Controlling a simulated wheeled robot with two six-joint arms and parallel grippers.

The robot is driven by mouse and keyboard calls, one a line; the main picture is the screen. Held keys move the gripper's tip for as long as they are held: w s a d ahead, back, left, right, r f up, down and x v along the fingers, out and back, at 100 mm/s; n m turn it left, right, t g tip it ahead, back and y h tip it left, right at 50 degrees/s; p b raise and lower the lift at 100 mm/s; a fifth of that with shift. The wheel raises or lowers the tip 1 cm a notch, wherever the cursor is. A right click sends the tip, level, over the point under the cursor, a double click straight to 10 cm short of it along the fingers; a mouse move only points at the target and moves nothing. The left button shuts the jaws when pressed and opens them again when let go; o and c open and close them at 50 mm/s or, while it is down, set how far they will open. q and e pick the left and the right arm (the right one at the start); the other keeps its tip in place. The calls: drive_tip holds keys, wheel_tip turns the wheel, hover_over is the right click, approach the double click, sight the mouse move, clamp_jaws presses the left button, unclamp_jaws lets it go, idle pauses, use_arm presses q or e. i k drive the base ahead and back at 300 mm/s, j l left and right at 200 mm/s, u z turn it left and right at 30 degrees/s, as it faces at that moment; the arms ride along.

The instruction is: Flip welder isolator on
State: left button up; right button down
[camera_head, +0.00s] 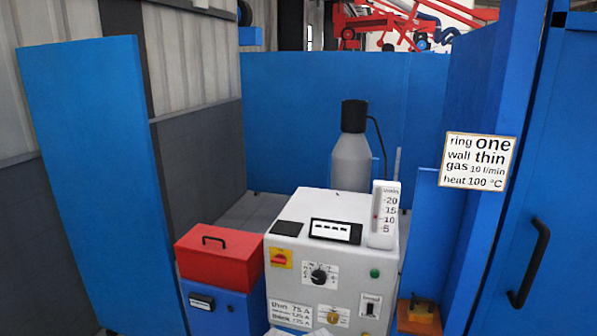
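The welder (345,195) is a light grey box at the lower centre. On the upper left of its front panel is a rotary switch with a red handle on a yellow plate (279,258), which looks like the isolator. Its handle appears roughly horizontal, but it is too small to tell its marked position. A black dial (319,275) with markings sits to its right. A rocker-type switch (370,304) is at the panel's lower right. Neither of my grippers is in view.
A red box (217,257) with a black handle sits on a blue cabinet (222,308) left of the welder. A gas cylinder (351,160) stands behind. A sign (478,161) hangs at right. Blue panels (98,200) enclose the area. A flow gauge (384,213) stands on the welder.

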sight(279, 259)
drive_tip(key=i+l, duration=0.75)
drive_tip(key=l+z, duration=0.05)
drive_tip(key=l, duration=0.05)
